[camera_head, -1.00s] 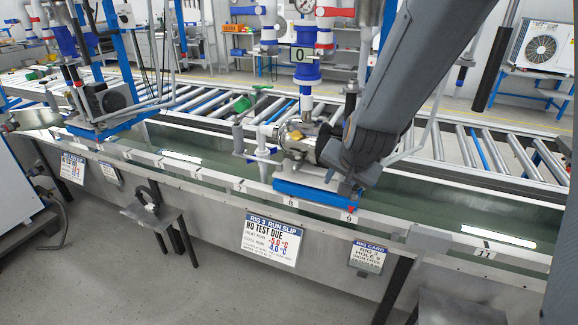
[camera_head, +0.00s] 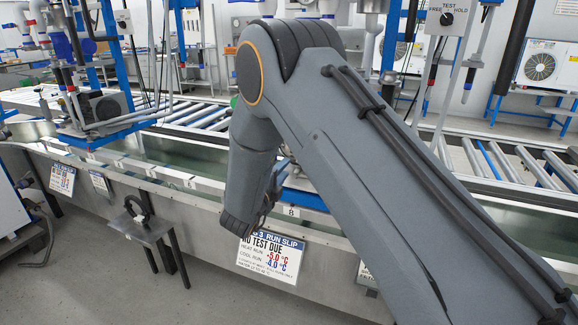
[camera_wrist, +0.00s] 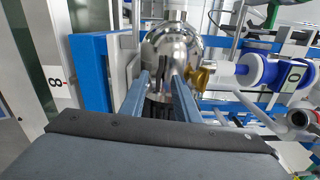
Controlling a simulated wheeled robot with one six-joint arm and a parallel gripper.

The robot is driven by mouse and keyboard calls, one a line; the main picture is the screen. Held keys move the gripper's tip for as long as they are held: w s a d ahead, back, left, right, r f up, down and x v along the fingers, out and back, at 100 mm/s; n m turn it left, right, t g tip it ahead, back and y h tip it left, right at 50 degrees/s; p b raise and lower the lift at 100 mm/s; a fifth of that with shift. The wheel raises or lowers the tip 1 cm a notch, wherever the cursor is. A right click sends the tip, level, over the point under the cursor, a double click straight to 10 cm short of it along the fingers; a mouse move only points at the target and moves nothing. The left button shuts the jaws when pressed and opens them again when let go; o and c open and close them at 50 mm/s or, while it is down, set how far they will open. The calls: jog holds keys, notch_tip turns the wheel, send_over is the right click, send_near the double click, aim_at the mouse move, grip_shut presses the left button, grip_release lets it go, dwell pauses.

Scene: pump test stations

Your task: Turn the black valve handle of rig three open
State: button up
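My gripper (camera_wrist: 161,75) shows in the wrist view as two blue-grey fingers standing apart, pointing at a shiny round metal body (camera_wrist: 172,52) of the rig. A dark shape shows low between the fingers; I cannot tell whether it is the black valve handle or part of my gripper. No black handle can be made out for certain. A brass fitting (camera_wrist: 199,75) sits just right of the right finger. In the head view my arm covers most of rig three, and the fingertips are hidden. The rig 3 run slip (camera_head: 268,260) hangs on the trough front, partly covered.
In the wrist view, a blue block (camera_wrist: 90,72) stands close left of the fingers and a blue-and-white pipe (camera_wrist: 262,72) lies to the right. In the head view, a small stand (camera_head: 143,225) is left of the slip. A roller conveyor (camera_head: 480,158) runs behind the trough.

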aim_at(294, 161)
jog(key=x, duration=0.5)
grip_shut()
